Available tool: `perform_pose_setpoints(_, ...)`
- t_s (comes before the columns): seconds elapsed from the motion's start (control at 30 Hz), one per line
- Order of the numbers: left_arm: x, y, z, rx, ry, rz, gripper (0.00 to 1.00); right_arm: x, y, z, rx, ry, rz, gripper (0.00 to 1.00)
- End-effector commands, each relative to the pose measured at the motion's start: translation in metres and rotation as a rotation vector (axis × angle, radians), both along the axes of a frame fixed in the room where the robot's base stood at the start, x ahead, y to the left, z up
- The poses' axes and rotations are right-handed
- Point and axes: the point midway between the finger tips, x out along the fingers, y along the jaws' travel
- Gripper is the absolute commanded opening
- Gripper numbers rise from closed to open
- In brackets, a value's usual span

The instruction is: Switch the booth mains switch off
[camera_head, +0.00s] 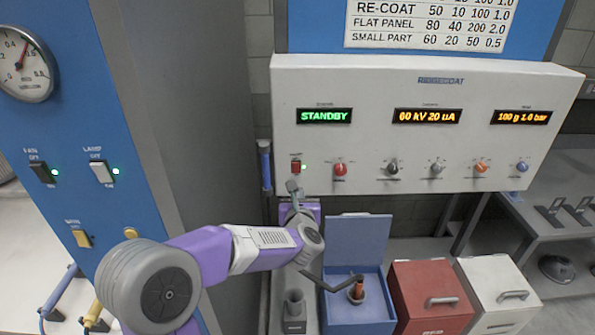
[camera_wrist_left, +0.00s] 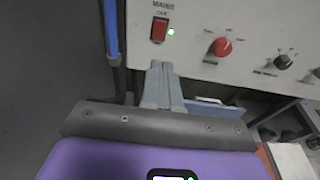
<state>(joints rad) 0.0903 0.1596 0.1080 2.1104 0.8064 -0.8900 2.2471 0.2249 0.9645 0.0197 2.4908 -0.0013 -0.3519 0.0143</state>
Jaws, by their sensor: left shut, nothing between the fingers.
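The booth mains switch is a small red rocker (camera_head: 296,167) at the left of the white control panel (camera_head: 400,170). It also shows in the left wrist view as a red rocker (camera_wrist_left: 159,29) under the label MAINS, with a green lamp lit beside it. My left gripper (camera_head: 292,186) is shut and empty, just below the switch. In the left wrist view its closed fingertips (camera_wrist_left: 161,66) point up toward the switch, with a gap visible between them. My right gripper is in neither view.
Several knobs run along the panel right of the switch, the nearest a red knob (camera_head: 340,170). A blue upright bar (camera_head: 265,165) stands left of the panel. A blue open-lidded box (camera_head: 355,240), a red box (camera_head: 430,295) and a white box (camera_head: 498,290) stand below.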

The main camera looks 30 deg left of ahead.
Motion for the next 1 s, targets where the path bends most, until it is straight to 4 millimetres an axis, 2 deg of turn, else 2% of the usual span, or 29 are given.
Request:
perform_pose_setpoints(0.47,0.080,0.050,-0.018,0.002,0.003,0.001,0.00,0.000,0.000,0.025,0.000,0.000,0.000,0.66)
perform_pose_setpoints(0.6,0.096,0.059,-0.013,0.002,0.001,0.001,0.00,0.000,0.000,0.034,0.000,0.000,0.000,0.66)
perform_pose_setpoints(0.8,0.108,0.067,-0.012,0.000,0.001,0.000,0.00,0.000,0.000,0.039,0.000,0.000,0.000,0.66)
perform_pose_setpoints(1.0,0.110,0.068,-0.013,0.000,0.001,0.000,0.00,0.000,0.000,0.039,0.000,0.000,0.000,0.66)
